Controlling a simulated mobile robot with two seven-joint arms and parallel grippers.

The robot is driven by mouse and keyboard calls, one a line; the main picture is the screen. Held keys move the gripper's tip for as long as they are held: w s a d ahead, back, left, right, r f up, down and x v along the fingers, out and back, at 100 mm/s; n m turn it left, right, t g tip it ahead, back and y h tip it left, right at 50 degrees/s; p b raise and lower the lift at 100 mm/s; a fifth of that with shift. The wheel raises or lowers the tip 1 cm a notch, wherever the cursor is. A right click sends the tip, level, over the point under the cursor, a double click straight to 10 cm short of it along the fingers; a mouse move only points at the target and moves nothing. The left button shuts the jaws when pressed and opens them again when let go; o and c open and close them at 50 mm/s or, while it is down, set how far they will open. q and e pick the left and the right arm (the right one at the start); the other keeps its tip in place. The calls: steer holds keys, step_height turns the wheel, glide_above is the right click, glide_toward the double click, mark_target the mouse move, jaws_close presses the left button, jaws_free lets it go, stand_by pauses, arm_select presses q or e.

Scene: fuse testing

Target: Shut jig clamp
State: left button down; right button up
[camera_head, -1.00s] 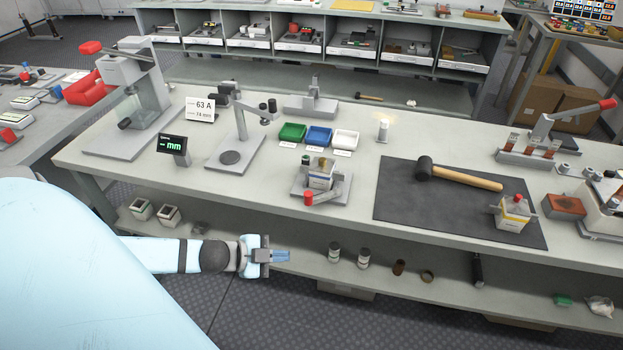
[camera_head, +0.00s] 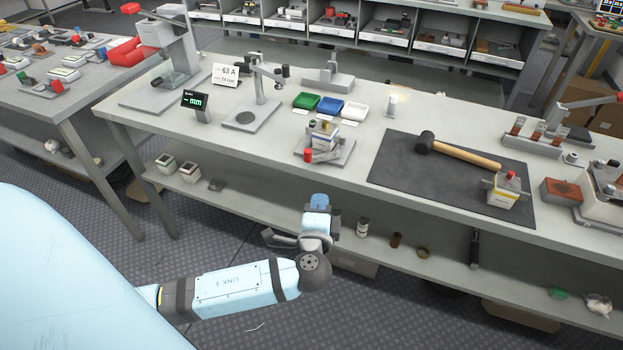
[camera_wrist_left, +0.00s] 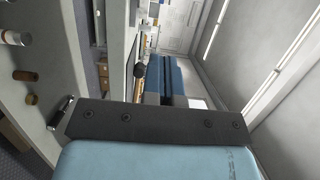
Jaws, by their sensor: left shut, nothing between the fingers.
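The jig (camera_head: 342,157) is a small grey fixture near the bench's front edge in the head view, with a boxy fuse (camera_head: 324,130) standing in it. Its clamp lever, tipped with a red knob (camera_head: 308,154), lies low across the front of the jig, the knob at the left. My left gripper (camera_head: 319,201) is in front of the bench, below and apart from the jig. Its blue fingers are shut and empty; they also show in the left wrist view (camera_wrist_left: 166,78). The jig cannot be made out in the wrist view. My right gripper is not in view.
A dark mat (camera_head: 400,178) with a hammer (camera_head: 460,150) lies right of the jig. Green, blue and white trays (camera_head: 354,112) stand behind it. A gauge stand (camera_head: 262,108) and display (camera_head: 195,105) are to the left. A lower shelf (camera_head: 240,190) holds several small items.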

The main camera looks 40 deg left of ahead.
arm_select(q)
glide_toward(323, 154)
steer(key=w+r, duration=0.1)
steer(key=r, duration=0.1)
steer(key=a, duration=0.2)
steer(key=w+a, duration=0.1)
steer(key=a, duration=0.1)
steer(key=shift+w+f+p, duration=0.15)
steer(key=shift+w+p, duration=0.05)
steer(key=shift+p, duration=0.2)
